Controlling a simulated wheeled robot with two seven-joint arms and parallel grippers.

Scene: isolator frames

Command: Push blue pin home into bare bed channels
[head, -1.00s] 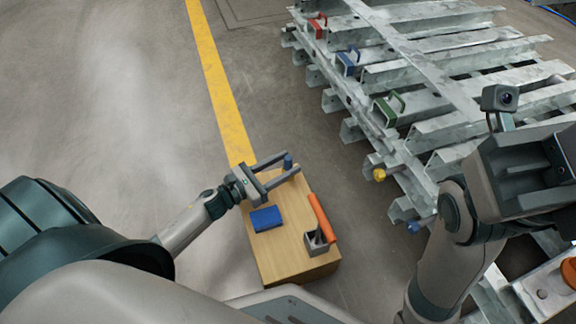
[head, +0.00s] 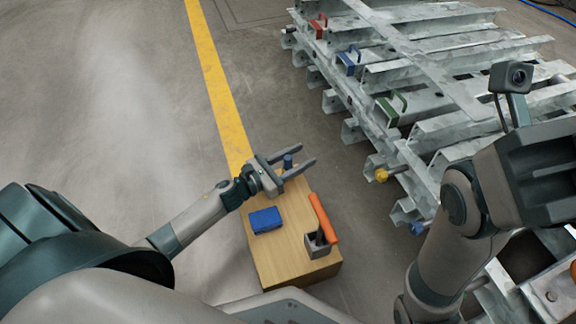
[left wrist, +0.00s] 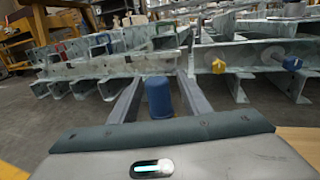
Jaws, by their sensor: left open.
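An upright blue cylinder (head: 288,161) stands at the far end of a wooden box and also shows in the left wrist view (left wrist: 159,97). My left gripper (head: 308,155) is open, with one finger on each side of the cylinder; I cannot tell whether either touches it. A second blue piece, a knob on a pin (left wrist: 292,62), sticks out from the metal frame's channels (left wrist: 262,54) at the right of the left wrist view. My right gripper's fingers are not visible.
The wooden box (head: 262,255) also bears a blue block (head: 265,220) and an orange-handled tool (head: 323,218) in a grey holder. A yellow knob (head: 381,175) and red, blue and green handles line the frame's near edge. Bare floor separates box and frame.

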